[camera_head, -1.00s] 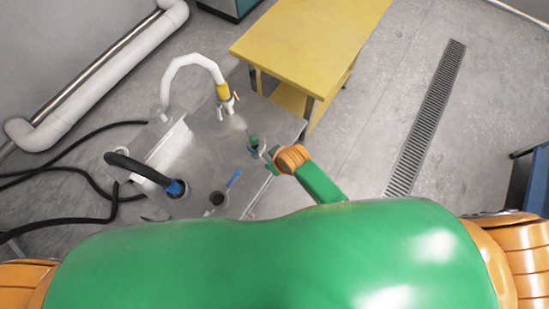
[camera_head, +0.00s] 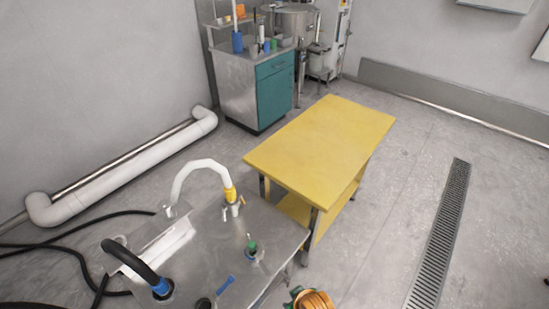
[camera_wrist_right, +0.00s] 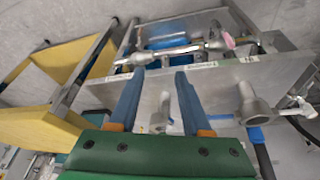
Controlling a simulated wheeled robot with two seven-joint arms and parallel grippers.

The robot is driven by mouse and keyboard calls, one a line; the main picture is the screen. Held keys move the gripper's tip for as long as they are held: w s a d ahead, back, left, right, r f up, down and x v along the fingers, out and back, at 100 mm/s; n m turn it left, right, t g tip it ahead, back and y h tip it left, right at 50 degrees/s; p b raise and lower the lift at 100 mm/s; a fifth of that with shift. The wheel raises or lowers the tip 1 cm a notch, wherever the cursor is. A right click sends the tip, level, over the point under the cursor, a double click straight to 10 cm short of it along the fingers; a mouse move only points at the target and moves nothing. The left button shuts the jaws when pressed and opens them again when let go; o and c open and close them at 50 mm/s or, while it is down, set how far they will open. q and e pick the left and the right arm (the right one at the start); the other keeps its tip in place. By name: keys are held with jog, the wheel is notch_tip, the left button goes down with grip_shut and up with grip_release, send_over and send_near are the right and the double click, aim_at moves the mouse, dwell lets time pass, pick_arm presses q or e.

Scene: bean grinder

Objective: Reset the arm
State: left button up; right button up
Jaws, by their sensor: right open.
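In the wrist view my right gripper (camera_wrist_right: 160,74) has two blue fingers, spread apart with nothing between them. Beyond the fingers are the edge of a grey metal panel (camera_wrist_right: 225,85) and a metal pipe with fittings (camera_wrist_right: 170,53). The fingertips overlap the panel edge in the picture, and I cannot tell how close they are. In the head view only an orange link of my right arm (camera_head: 312,300) shows at the bottom edge, beside the steel worktop (camera_head: 215,265). The left gripper is out of view.
A white curved spout (camera_head: 200,168) and a black hose (camera_head: 135,262) rise from the steel worktop. A yellow table (camera_head: 320,145) stands behind it. A teal-fronted cabinet (camera_head: 273,90) is at the back. The floor right of the yellow table is clear, with a drain grate (camera_head: 440,235).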

jog(key=s+d+f+m+g+b, duration=0.1)
jog(key=s+d+f, duration=0.3)
jog(key=s, duration=0.3)
jog(key=s+d+f+m+h, duration=0.1)
jog(key=s+d+f, duration=0.4)
jog(key=s, duration=0.3)
jog(key=s+d+f+m+g+b, duration=0.1)
jog(key=s+d+f, duration=0.3)
jog(key=s, duration=0.4)
jog(key=shift+s+d+f+m+g+h+b, duration=0.2)
jog(key=shift+f+m+g+h+b, duration=0.15)
jog(key=shift+f, duration=0.25)
